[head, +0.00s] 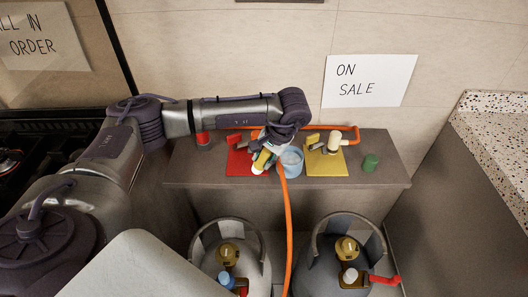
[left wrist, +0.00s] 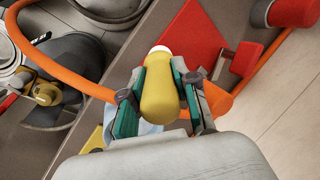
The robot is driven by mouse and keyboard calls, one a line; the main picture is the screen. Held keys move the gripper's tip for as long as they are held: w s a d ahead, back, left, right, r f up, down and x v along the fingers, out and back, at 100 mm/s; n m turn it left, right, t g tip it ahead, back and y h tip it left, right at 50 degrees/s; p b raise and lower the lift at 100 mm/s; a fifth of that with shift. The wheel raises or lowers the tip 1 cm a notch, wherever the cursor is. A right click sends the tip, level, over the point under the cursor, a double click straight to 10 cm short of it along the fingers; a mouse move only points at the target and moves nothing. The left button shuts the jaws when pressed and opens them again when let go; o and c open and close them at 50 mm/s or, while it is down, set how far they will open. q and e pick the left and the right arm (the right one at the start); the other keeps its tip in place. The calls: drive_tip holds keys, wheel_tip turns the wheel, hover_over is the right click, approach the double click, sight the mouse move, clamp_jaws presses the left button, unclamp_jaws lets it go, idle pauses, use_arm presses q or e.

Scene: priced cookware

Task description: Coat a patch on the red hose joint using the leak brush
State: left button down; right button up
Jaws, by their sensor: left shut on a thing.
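My left gripper (head: 266,153) is shut on a yellow, rounded handle with a white end, which I take to be the leak brush (left wrist: 159,92). Its teal fingers clasp both sides in the left wrist view (left wrist: 160,82). No bristles can be made out. The gripper hangs over the shelf, between the red mat (head: 240,166) and a light blue cup (head: 291,162). On the red mat, partly behind the gripper, is the joint with a red block (head: 235,141), which also shows in the left wrist view (left wrist: 246,59). My right gripper is out of view.
A yellow mat (head: 325,168) to the right bears a second joint with a yellow block (head: 313,139). A green cylinder (head: 370,161) stands at the shelf's right. An orange hose (head: 287,215) hangs down in front, between two gas bottles, one pale (head: 231,265), one dark (head: 333,272).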

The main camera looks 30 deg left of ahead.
use_arm(q)
drive_tip(key=shift+w+a+f+b, duration=0.15)
drive_tip(key=shift+w+a+b, duration=0.2)
drive_tip(key=shift+w+b, duration=0.1)
drive_tip(key=shift+w+a+b, duration=0.3)
drive_tip(key=shift+w+a, duration=0.1)
drive_tip(key=shift+w, duration=0.25)
drive_tip(key=shift+w+a+b, duration=0.3)
drive_tip(key=shift+w+a, duration=0.05)
drive_tip(key=shift+w, duration=0.25)
drive_tip(key=shift+r, duration=0.3)
drive_tip(key=shift+s+d+p, duration=0.4)
drive_tip(key=shift+s+p, duration=0.15)
drive_tip(key=shift+s, duration=0.05)
drive_tip(key=shift+s+d+f+p, duration=0.1)
drive_tip(key=shift+s+d+p, duration=0.1)
drive_tip(key=shift+s+d, duration=0.25)
drive_tip(key=shift+s+d+p, duration=0.15)
drive_tip(key=shift+s+d, duration=0.05)
drive_tip(key=shift+s, duration=0.45)
drive_tip(key=shift+r+p, duration=1.85)
drive_tip(key=shift+r, duration=1.2)
